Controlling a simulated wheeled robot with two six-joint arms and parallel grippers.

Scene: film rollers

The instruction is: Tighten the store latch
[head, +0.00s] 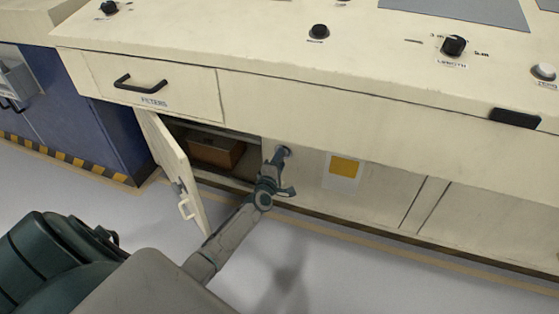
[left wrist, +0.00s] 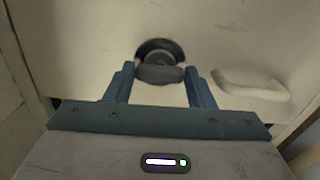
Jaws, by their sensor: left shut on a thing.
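In the head view my left gripper (head: 280,170) is at the cream cabinet front, just right of the open compartment. In the left wrist view a dark round latch knob (left wrist: 159,73), with a flat grip piece across it, sits on a cream panel between the fingertips of the left gripper (left wrist: 158,80). The gripper is shut on it. A pale bar handle (left wrist: 250,86) is on the same panel, to the right. In the head view the gripper hides most of the knob, and its turn angle is hard to tell. My right gripper is not in view.
A brown box (head: 215,152) is inside the compartment. A filters drawer (head: 155,85) is above, shut. A panel with a yellow label (head: 345,167) is to the right. Open floor lies in front.

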